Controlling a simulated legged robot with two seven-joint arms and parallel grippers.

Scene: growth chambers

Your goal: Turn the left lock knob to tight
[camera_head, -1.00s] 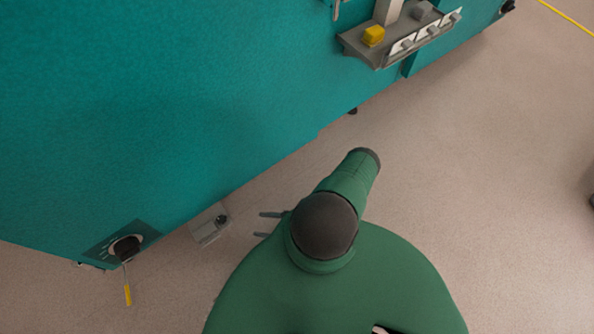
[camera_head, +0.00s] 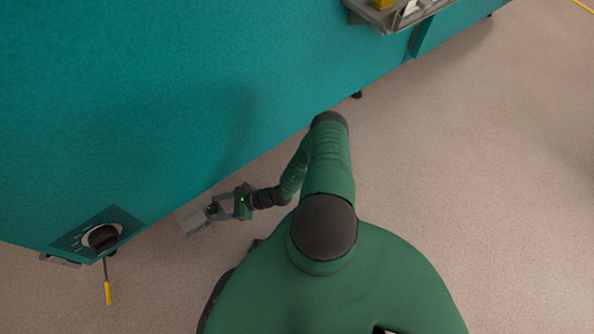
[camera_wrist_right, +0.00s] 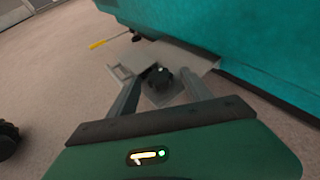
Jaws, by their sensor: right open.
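A small dark knob (camera_wrist_right: 160,77) sits on a grey bracket (camera_wrist_right: 125,72) low at the foot of the teal cabinet; I take it to be the left lock knob. Which way the knob is turned is too small to read. My left gripper is not in view.
The teal cabinet (camera_head: 140,110) fills the upper left. A grey ledge (camera_head: 400,18) juts out at the top. Floor to the right (camera_head: 480,190) is clear.

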